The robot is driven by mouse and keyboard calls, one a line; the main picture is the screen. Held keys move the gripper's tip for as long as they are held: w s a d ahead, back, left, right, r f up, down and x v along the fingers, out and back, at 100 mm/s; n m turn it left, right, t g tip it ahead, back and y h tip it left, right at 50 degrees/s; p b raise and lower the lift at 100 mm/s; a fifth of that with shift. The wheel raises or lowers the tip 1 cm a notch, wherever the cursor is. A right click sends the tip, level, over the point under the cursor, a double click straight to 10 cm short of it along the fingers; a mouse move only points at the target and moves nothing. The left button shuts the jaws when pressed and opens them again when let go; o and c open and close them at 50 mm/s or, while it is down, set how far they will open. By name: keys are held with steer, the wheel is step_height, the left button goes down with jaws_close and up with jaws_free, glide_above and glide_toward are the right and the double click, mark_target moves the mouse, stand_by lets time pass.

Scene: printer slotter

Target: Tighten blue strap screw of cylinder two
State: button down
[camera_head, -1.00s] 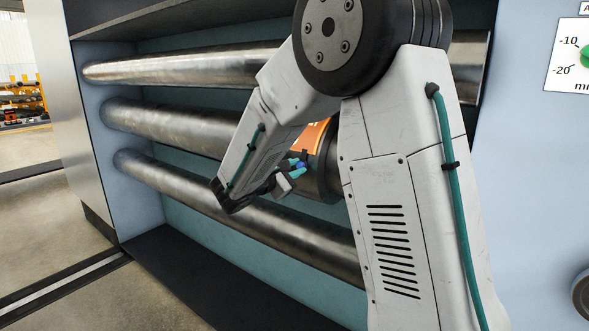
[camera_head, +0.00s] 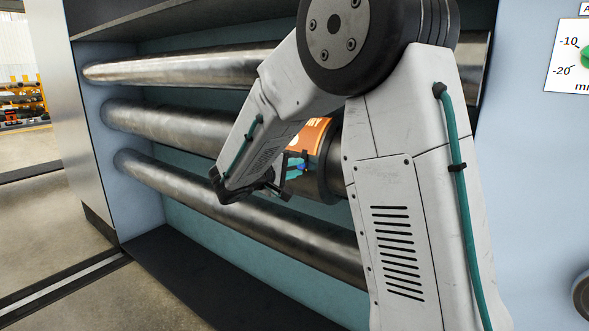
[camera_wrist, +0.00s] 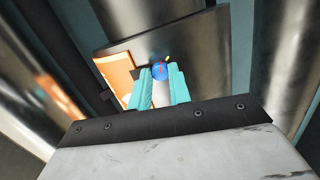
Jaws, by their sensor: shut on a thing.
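The middle cylinder (camera_head: 158,122) runs across the bay with an orange printed plate (camera_head: 309,137) wrapped around it. The blue strap screw (camera_wrist: 160,71) shows at the plate's edge in the wrist view, a small blue round head. My gripper (camera_wrist: 162,78) has teal fingers, which are shut on the blue screw at their tips. In the head view my gripper (camera_head: 298,167) is at the plate's lower edge, and my forearm hides part of the plate and the cylinder.
An upper cylinder (camera_head: 180,68) and a lower cylinder (camera_head: 200,207) run parallel, close above and below. A dark collar (camera_head: 329,165) stands right of the plate. A white panel with a gauge display (camera_head: 572,55) is at the right. Open floor lies at the left.

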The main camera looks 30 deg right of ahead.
steer(key=m, duration=0.5)
steer(key=shift+m+y, duration=0.4)
stand_by(0.4)
steer(key=c, duration=1.3)
jaws_free()
steer(key=v, duration=0.7)
steer(key=shift+a, duration=0.35)
steer(key=shift+s, duration=0.15)
